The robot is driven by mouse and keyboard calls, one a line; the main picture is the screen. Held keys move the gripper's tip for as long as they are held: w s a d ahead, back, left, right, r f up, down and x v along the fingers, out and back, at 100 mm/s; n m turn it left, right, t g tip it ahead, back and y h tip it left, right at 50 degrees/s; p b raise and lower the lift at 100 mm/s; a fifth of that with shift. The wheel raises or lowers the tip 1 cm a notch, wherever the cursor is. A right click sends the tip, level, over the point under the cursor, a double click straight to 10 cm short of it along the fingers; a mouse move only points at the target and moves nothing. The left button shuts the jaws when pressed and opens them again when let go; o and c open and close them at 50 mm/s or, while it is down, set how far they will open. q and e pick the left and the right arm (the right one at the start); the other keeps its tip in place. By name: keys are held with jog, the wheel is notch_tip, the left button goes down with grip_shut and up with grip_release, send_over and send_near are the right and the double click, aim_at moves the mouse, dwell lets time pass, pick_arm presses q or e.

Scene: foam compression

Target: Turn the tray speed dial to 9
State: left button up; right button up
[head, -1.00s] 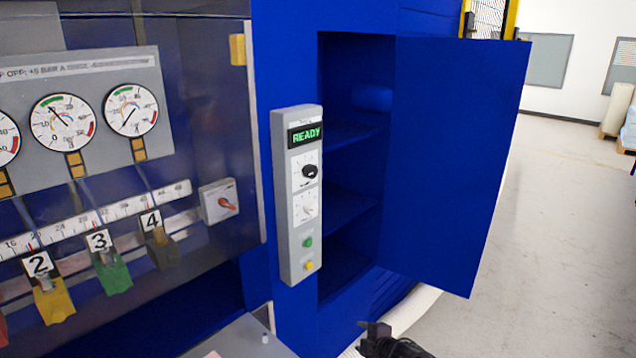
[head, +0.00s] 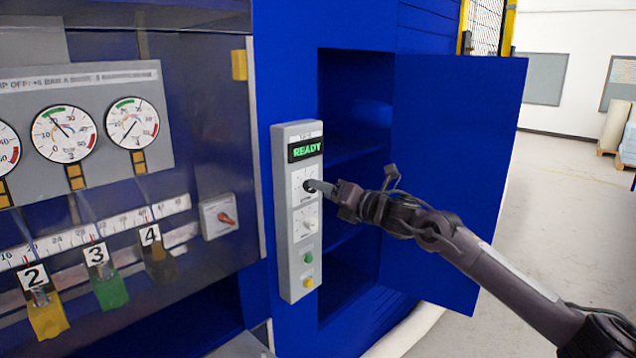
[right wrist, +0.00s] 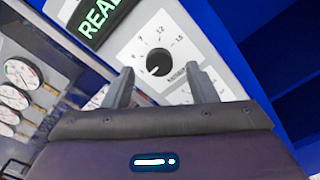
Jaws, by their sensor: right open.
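The grey control panel (head: 298,262) has two dials, one above the other. I cannot read which dial is the tray speed one. My right gripper (head: 318,187) is at the upper dial and partly covers it. In the right wrist view its open fingers (right wrist: 160,77) frame the black knob; contact cannot be told. My left gripper is not in view.
A green READY display (head: 305,150) tops the panel; green (head: 308,257) and yellow (head: 308,283) buttons are below the dials. An open blue cabinet door (head: 450,150) stands behind my right arm. Gauges (head: 63,133) and numbered clamps are at left.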

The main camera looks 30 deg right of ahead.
jog(key=x, duration=0.3)
jog(key=shift+p, duration=0.4)
jog(key=shift+c, duration=0.3)
jog(key=c, duration=0.9)
